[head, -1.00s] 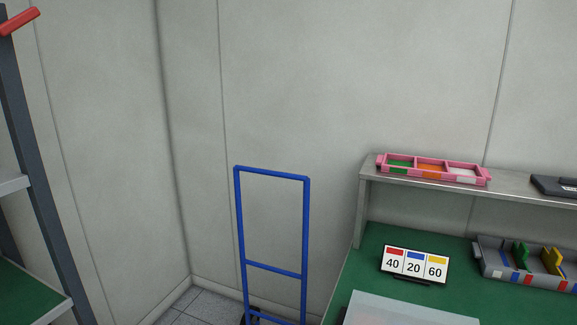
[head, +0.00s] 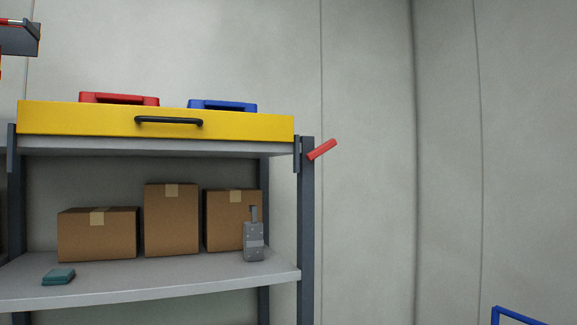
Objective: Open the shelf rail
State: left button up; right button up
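The shelf (head: 303,250) has dark uprights and grey boards and stands at the left and centre of the head view. A yellow drawer-like front (head: 80,118) with a black bar handle (head: 168,120) spans its top board. A short red lever or bar (head: 322,149) sticks out up and to the right from the top of the right upright. A dark rail-like piece (head: 297,155) lies along that upright just below the yellow front. I cannot tell which of these parts is the rail. Neither of my grippers is in view.
Three cardboard boxes (head: 171,220), a grey handheld device (head: 253,242) and a small teal item (head: 58,276) rest on the middle board. Red (head: 119,98) and blue (head: 222,105) handled cases show above the yellow front. A blue frame (head: 515,317) stands at lower right. Bare wall lies between.

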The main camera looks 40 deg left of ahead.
aim_at(37, 117)
jog(key=u, duration=2)
jog(key=k+l+z, duration=0.1)
jog(key=l+z, duration=0.15)
